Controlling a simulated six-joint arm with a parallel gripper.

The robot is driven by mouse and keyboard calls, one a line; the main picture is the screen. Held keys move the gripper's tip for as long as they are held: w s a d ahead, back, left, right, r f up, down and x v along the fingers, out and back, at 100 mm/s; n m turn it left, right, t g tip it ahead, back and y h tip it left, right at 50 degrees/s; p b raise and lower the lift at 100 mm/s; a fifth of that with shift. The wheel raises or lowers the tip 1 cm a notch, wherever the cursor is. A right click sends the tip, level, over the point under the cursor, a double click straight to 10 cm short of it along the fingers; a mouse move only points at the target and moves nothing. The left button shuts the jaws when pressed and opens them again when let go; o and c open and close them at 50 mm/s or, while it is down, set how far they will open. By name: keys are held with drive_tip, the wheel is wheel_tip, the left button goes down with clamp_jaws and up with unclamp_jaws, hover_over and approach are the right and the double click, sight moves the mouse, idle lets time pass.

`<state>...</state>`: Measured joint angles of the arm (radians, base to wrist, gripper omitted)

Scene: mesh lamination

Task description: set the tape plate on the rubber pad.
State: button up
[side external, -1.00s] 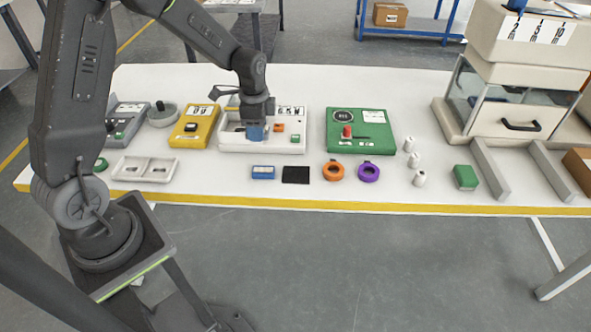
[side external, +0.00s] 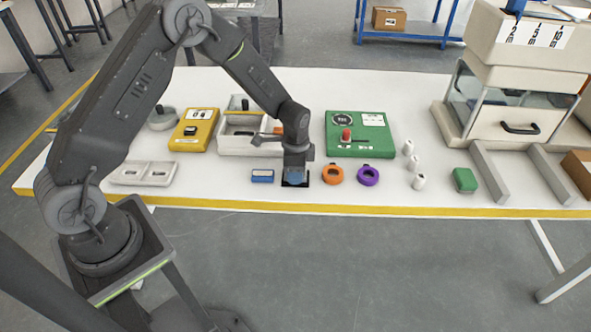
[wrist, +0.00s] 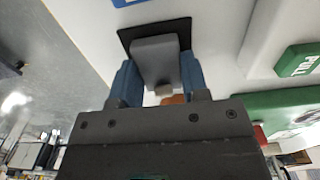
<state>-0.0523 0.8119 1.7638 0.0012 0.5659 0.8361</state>
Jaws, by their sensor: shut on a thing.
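My gripper (side external: 296,178) is low over the black rubber pad (side external: 306,181) near the front of the table. In the wrist view its two blue fingers (wrist: 157,68) are shut on a grey block-like piece, the tape plate (wrist: 154,50). The plate lies over the dark pad (wrist: 124,37), whose edges show around its far end. In the side view the gripper hides the plate and most of the pad. I cannot tell whether the plate touches the pad.
A blue box (side external: 262,176) lies just left of the pad. An orange ring (side external: 332,174) and a purple ring (side external: 368,175) lie to the right. Behind stand a white machine (side external: 240,150), a yellow device (side external: 196,135) and a green device (side external: 360,135).

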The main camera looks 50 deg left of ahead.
drive_tip(key=shift+f, duration=0.2)
drive_tip(key=o, duration=1)
drive_tip(key=s+r+n+t, duration=0.1)
drive_tip(key=s+r+n, duration=0.15)
drive_tip(key=r, duration=1.65)
drive_tip(key=s+d+r+n+t, duration=0.1)
drive_tip(key=s+r, duration=0.4)
drive_tip(key=s, duration=0.6)
drive_tip(key=s+d+r+n+t, duration=0.1)
drive_tip(key=s+r+n+t, duration=0.2)
drive_tip(key=s, duration=0.8)
wheel_tip(320, 180, up, 3)
drive_tip(key=shift+d+r+n+t, duration=0.2)
drive_tip(key=shift+n+t, duration=0.1)
drive_tip(key=shift+n, duration=0.95)
